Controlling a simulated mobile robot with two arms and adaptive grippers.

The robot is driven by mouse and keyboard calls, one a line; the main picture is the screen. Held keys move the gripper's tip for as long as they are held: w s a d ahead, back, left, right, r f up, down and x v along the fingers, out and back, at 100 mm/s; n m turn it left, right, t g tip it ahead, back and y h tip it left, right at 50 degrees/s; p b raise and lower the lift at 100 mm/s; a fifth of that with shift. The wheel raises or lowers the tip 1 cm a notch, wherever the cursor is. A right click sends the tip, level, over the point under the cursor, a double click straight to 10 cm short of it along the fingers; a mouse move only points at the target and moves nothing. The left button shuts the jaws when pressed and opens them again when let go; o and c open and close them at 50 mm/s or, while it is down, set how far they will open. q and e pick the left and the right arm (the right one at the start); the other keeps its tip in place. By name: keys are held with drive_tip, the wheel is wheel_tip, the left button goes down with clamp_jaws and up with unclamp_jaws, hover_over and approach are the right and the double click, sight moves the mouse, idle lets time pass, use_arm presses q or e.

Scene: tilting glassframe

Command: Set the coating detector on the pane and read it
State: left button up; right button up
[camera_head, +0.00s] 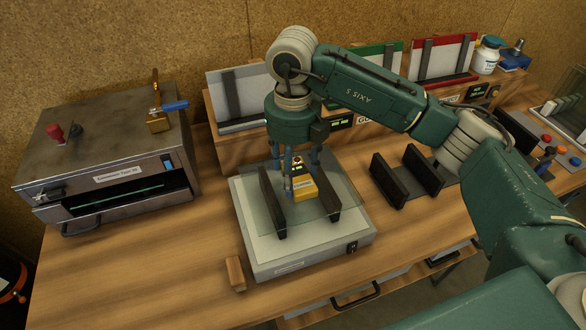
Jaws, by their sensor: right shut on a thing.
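The coating detector is a small yellow block (304,187) with a dark top. It is at the middle of the glass pane (322,205). The pane lies on a pale box-like stand (305,253) between two upright dark bars. My right gripper (298,182) points down from above and is shut on the detector. I cannot tell whether the detector's underside touches the glass, and its readout is too small to read. My left gripper is not in the view.
A metal oven-like box (110,170) with a slot stands at the left. A wooden block (235,272) lies at the stand's front left corner. A dark rack (407,178) stands to the right. Coloured panels and a white jar (487,56) line the back.

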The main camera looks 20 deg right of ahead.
drive_tip(key=o, duration=1.3)
drive_tip(key=shift+f, duration=0.15)
drive_tip(key=shift+c, duration=0.2)
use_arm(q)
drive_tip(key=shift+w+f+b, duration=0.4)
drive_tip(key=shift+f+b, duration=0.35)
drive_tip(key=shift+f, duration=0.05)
use_arm(e)
wheel_tip(320, 180, up, 12)
drive_tip(key=shift+r, duration=0.2)
